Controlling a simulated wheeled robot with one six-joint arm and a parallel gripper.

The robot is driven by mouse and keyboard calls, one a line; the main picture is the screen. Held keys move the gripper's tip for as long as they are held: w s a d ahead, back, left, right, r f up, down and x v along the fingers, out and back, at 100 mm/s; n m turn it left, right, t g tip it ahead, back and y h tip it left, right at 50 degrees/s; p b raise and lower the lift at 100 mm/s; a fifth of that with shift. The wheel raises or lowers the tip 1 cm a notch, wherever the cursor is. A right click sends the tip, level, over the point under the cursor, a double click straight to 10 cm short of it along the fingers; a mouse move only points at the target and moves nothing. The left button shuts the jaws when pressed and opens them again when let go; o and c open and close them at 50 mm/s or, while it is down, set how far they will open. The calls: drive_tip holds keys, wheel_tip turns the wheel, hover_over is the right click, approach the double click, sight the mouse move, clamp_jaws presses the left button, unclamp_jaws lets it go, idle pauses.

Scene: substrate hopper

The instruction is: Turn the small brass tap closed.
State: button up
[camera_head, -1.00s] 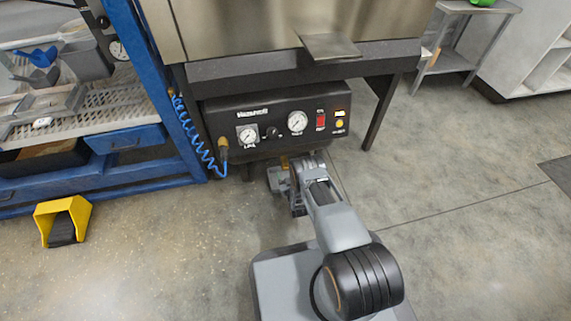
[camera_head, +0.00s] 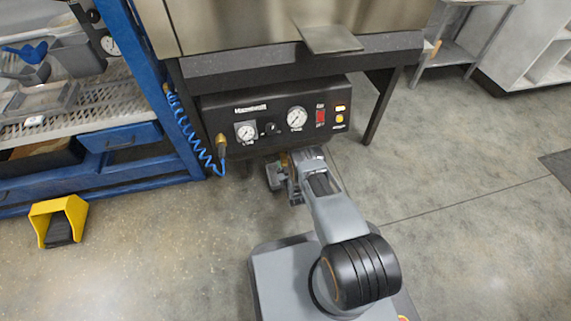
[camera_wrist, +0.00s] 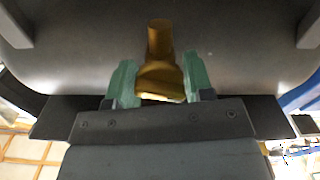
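The small brass tap (camera_wrist: 160,68) shows in the middle of the wrist view, under a dark rounded body. Its narrow stem is at the top and its wider handle lies below, between the two green fingers. In the head view my gripper (camera_head: 276,175) is low, under the black gauge panel (camera_head: 275,145). The tap is mostly hidden there by my wrist.
The panel carries two gauges, a knob, a red switch and lit lamps. A blue coiled hose (camera_head: 190,130) hangs from a brass fitting (camera_head: 221,141) to the left. A blue bench (camera_head: 125,160) and a yellow pedal (camera_head: 59,212) stand at left.

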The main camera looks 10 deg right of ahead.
drive_tip(key=c, duration=0.3)
drive_tip(key=shift+m, duration=2.8)
drive_tip(key=o, duration=0.8)
drive_tip(key=shift+s, duration=0.1)
